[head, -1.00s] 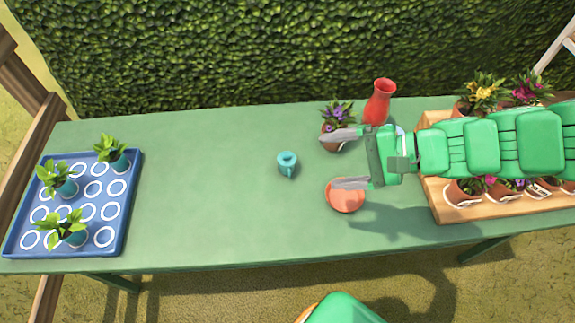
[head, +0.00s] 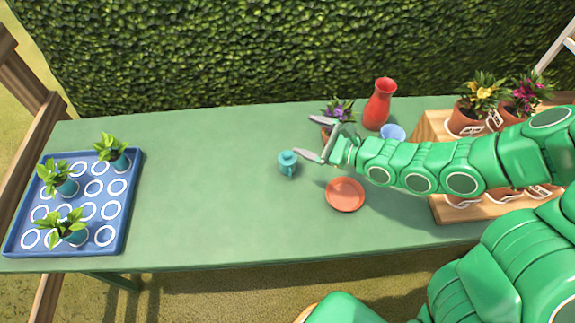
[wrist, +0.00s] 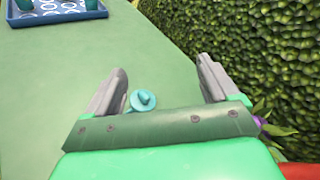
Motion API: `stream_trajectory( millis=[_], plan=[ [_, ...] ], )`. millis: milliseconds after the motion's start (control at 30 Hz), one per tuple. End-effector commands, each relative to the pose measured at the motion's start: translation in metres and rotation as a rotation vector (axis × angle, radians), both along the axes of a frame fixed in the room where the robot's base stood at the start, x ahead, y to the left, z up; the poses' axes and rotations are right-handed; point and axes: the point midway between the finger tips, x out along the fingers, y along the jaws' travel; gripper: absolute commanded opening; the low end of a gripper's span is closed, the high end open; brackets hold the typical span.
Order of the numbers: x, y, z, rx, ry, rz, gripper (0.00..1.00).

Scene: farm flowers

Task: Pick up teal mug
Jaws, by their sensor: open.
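The teal mug (head: 287,163) stands upright on the green table, left of my gripper in the head view. My gripper (head: 302,138) is open and empty, its fingers pointing left, with the lower fingertip close beside the mug. In the wrist view the mug (wrist: 143,101) shows just beyond the palm, near the left finger, and its lower part is hidden by the palm edge. My gripper's two fingers (wrist: 165,82) are spread wide. I cannot tell whether a finger touches the mug.
An orange-red plate (head: 345,194) lies below my wrist. A purple-flowered pot (head: 338,112), a red vase (head: 379,104) and a blue cup (head: 393,133) stand behind it. A wooden tray (head: 458,212) holds flowerpots at right. A blue tray (head: 122,210) with seedlings is at left; the table's middle is clear.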

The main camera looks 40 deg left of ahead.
Motion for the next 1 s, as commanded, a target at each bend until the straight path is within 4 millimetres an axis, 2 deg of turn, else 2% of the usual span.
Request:
stream_trajectory(
  millis=[33,300,500,700,1000],
  plan=[
    [0.001,0.003,-0.014,-0.014,0.042,-0.022,0.88],
    [0.002,0.01,-0.087,-0.113,0.236,-0.141,0.88],
    [-0.003,0.01,-0.125,-0.173,0.335,-0.195,0.88],
    [-0.007,0.008,-0.142,-0.201,0.376,-0.218,0.88],
    [-0.008,0.018,-0.147,-0.203,0.377,-0.219,0.88]
  ],
)
